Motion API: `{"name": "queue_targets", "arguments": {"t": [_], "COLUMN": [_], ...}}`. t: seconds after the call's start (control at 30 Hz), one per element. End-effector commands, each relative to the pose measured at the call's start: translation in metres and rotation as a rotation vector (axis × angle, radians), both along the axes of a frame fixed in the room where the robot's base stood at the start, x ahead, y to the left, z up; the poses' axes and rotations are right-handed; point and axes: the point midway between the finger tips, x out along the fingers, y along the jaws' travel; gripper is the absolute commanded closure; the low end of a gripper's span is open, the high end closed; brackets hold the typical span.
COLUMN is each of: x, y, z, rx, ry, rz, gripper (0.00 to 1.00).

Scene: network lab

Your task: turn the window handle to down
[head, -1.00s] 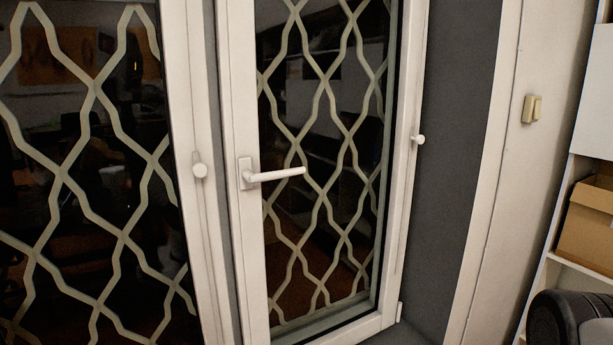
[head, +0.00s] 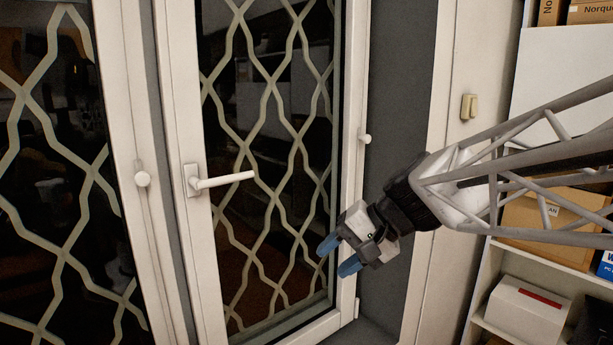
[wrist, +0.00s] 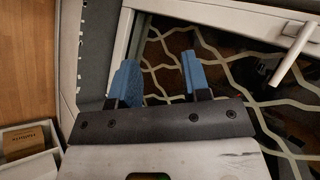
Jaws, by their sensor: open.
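The white window handle (head: 222,181) sits on the left frame of the right-hand window (head: 268,150). Its lever points right, nearly level. In the wrist view the handle (wrist: 291,52) shows at the upper right, at a slant. My gripper (head: 338,257) is in the head view, below and to the right of the handle, with its blue fingers pointing left and down. In the wrist view the two blue fingertips (wrist: 158,74) are apart with nothing between them, clear of the handle. The window's lattice lies beyond them.
A light switch (head: 468,107) is on the right wall. Shelves with boxes (head: 527,310) stand at the right behind my arm. The space before the handle is free.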

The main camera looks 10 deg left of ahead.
Motion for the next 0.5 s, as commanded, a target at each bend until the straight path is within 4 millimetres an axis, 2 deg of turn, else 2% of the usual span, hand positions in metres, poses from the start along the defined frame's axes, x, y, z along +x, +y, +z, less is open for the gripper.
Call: {"name": "queue_targets", "arguments": {"t": [0.03,0.3,0.5], "x": [0.013,0.078,0.117], "y": [0.014,0.083,0.122], "z": [0.007,0.054,0.082], "rx": [0.050,0.349,0.535], "ry": [0.011,0.056,0.076], "rz": [0.004,0.018,0.023], "gripper": [0.57,0.57,0.57]}}
